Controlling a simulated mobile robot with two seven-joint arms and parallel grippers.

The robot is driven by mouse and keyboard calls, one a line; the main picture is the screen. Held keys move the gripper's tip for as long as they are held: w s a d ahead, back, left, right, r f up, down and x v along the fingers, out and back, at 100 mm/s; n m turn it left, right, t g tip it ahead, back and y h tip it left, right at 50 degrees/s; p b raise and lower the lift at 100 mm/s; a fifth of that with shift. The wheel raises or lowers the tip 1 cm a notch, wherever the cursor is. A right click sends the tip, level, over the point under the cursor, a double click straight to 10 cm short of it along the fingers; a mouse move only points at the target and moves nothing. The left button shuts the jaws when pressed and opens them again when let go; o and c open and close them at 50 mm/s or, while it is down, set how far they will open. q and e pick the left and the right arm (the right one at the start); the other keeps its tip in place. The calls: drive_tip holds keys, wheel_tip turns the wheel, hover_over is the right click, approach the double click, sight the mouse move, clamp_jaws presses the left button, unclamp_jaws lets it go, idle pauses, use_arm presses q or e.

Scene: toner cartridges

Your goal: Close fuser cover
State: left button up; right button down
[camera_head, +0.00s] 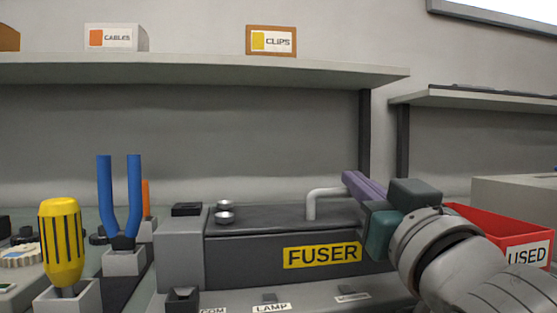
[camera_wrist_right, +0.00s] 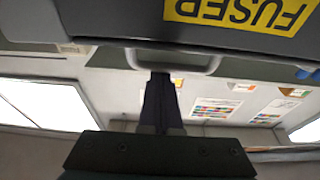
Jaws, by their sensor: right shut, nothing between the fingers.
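The fuser cover (camera_head: 265,222) is a dark grey lid with a yellow FUSER label on its front. In the head view it lies roughly level on the machine; I cannot tell whether it is fully seated. A light grey bent handle (camera_head: 311,205) stands up at its right part. My right gripper (camera_head: 349,182) has purple fingers, shut and empty, with the tips beside the handle's upper end. In the right wrist view the fingers (camera_wrist_right: 160,82) point at the handle (camera_wrist_right: 172,67), close to its bar; contact is unclear. My left gripper is not in view.
A yellow screwdriver (camera_head: 61,240) and blue-handled pliers (camera_head: 119,200) stand in holders at left. A red USED bin (camera_head: 526,253) is at right, behind my right arm. A shelf (camera_head: 180,70) with boxes is above. Small labelled parts line the machine's front.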

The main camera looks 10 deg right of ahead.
drive_tip(key=shift+s+f, duration=0.15)
drive_tip(key=shift+f, duration=0.15)
